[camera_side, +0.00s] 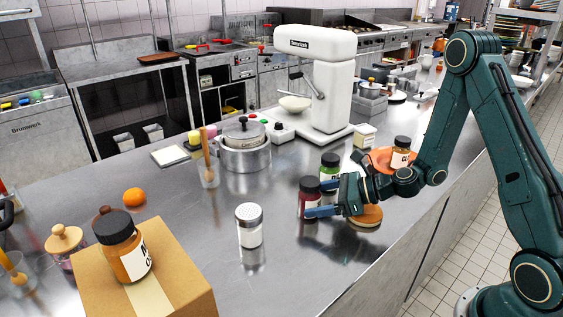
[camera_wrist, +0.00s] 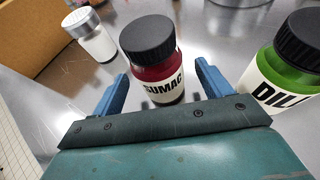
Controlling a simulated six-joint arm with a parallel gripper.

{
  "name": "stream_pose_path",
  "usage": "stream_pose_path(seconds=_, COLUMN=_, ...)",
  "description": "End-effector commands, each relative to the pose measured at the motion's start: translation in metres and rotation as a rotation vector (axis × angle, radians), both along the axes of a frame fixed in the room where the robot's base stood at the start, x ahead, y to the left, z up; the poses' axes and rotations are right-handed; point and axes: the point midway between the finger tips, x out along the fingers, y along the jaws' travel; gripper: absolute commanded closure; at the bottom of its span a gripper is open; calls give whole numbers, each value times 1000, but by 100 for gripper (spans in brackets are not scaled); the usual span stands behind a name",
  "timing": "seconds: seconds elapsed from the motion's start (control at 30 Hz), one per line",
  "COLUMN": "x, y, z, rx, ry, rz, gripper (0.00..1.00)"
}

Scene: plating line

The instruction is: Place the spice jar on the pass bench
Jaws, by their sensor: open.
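A sumac jar (camera_side: 310,196) with red contents and a dark lid stands upright on the steel bench (camera_side: 300,262). In the wrist view the sumac jar (camera_wrist: 158,75) is between and slightly beyond my open fingers. My gripper (camera_side: 322,199) is low over the bench from the right, its blue fingers on either side of the jar; contact cannot be told. A green dill jar (camera_side: 330,168) stands close behind, and the dill jar (camera_wrist: 285,65) is right of my fingers in the wrist view. Other labelled jars are an orange one (camera_side: 124,252) on a box and one (camera_side: 401,155) on an orange plate.
A white shaker (camera_side: 249,232) stands left of my gripper. The cardboard box (camera_side: 185,268) is at the front left. A round wooden piece (camera_side: 367,216) lies under my gripper. Pots (camera_side: 244,158) and a white mixer (camera_side: 325,85) stand behind. Bare bench lies in front of the shaker.

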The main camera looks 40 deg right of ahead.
Motion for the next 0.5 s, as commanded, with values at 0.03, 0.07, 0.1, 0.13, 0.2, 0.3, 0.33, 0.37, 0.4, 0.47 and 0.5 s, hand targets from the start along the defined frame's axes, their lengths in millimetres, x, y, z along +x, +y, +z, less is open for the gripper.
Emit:
stream_pose_path(seconds=0.03, x=3, y=3, z=-2, rx=0, ry=0, rz=2, gripper=23)
stream_pose_path(seconds=0.07, x=5, y=4, z=-3, rx=1, ry=0, rz=2, gripper=23)
stream_pose_path(seconds=0.1, x=8, y=7, z=-4, rx=0, ry=0, rz=2, gripper=23)
stream_pose_path(seconds=0.13, x=10, y=9, z=-6, rx=-1, ry=0, rz=4, gripper=23)
stream_pose_path(seconds=0.2, x=16, y=13, z=-9, rx=2, ry=0, rz=3, gripper=23)
stream_pose_path(seconds=0.3, x=24, y=18, z=-12, rx=0, ry=0, rz=3, gripper=23)
stream_pose_path(seconds=0.33, x=26, y=20, z=-13, rx=0, ry=0, rz=2, gripper=23)
stream_pose_path(seconds=0.37, x=28, y=21, z=-14, rx=0, ry=0, rz=1, gripper=23)
stream_pose_path(seconds=0.4, x=30, y=22, z=-15, rx=0, ry=0, rz=1, gripper=23)
stream_pose_path(seconds=0.47, x=31, y=23, z=-16, rx=0, ry=0, rz=0, gripper=23)
stream_pose_path(seconds=0.5, x=32, y=24, z=-16, rx=1, ry=1, rz=1, gripper=23)
